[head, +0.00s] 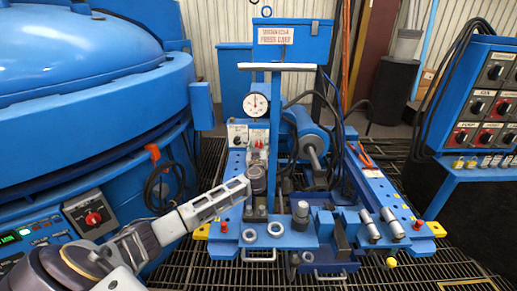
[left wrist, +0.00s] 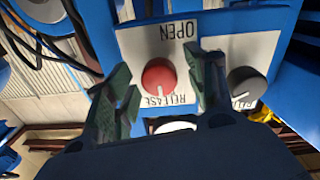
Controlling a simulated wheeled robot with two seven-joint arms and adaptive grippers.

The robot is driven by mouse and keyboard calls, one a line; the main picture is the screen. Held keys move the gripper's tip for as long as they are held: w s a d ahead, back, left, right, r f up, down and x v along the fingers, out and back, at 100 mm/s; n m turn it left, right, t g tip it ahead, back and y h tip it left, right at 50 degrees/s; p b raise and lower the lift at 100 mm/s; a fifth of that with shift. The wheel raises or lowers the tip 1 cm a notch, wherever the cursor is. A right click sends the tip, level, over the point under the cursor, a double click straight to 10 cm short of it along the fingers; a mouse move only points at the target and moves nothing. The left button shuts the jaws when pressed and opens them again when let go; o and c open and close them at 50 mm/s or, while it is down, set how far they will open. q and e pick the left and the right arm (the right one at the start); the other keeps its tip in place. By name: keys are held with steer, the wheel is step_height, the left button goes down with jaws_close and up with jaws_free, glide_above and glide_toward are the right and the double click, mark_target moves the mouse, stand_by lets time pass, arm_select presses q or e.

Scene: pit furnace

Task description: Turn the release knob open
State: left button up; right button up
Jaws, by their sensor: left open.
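The red release knob (left wrist: 159,76) is on a white panel in the left wrist view, which shows the lettering upside down. The word OPEN is above the knob in that picture and RELEASE below it. The knob's white mark is at its lower side, away from OPEN. My left gripper (left wrist: 162,92) is open, with one finger on each side of the knob; I cannot tell if either touches it.
A second, black knob (left wrist: 245,86) is close beside the right finger in the left wrist view. A round gauge (head: 256,104) stands just above the gripper. Loose rings (head: 276,229) lie on the blue press bench (head: 292,240). A control cabinet (head: 490,95) stands at the right.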

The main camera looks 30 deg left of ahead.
steer(key=shift+f, duration=0.1)
arm_select(q)
steer(key=c, duration=0.9)
steer(key=shift+c, duration=0.8)
arm_select(e)
steer(key=shift+w+r, duration=0.2)
steer(key=shift+w, duration=0.2)
steer(key=shift+s+f, duration=0.1)
